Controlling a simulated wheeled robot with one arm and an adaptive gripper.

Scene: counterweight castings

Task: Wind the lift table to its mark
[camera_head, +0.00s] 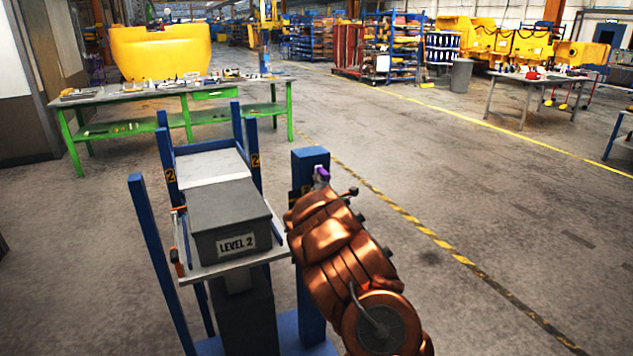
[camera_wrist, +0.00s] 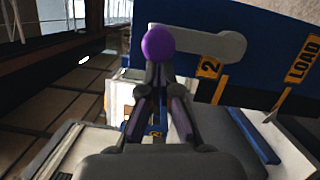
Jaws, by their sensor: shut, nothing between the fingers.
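The lift table (camera_head: 188,268) stands between blue posts and carries a dark grey box (camera_head: 230,213) labelled LEVEL 2. Yellow tags marked 2 sit on the posts, one at the right (camera_head: 255,160) and one at the left (camera_head: 170,176). I cannot tell how the table's height compares with the tags. A crank with a purple knob (camera_head: 321,174) is on a blue column (camera_head: 310,215). In the wrist view, the knob (camera_wrist: 158,44) is at the end of a grey crank arm (camera_wrist: 218,46). My gripper (camera_wrist: 158,78) is shut and empty, its fingertips close to the knob; contact is unclear.
A pale panel (camera_head: 208,165) lies behind the box. A green workbench (camera_head: 180,95) with small parts stands behind at the left. A yellow LOAD tag (camera_wrist: 303,60) shows in the wrist view. The floor right of the column is open, crossed by a yellow-black line (camera_head: 440,243).

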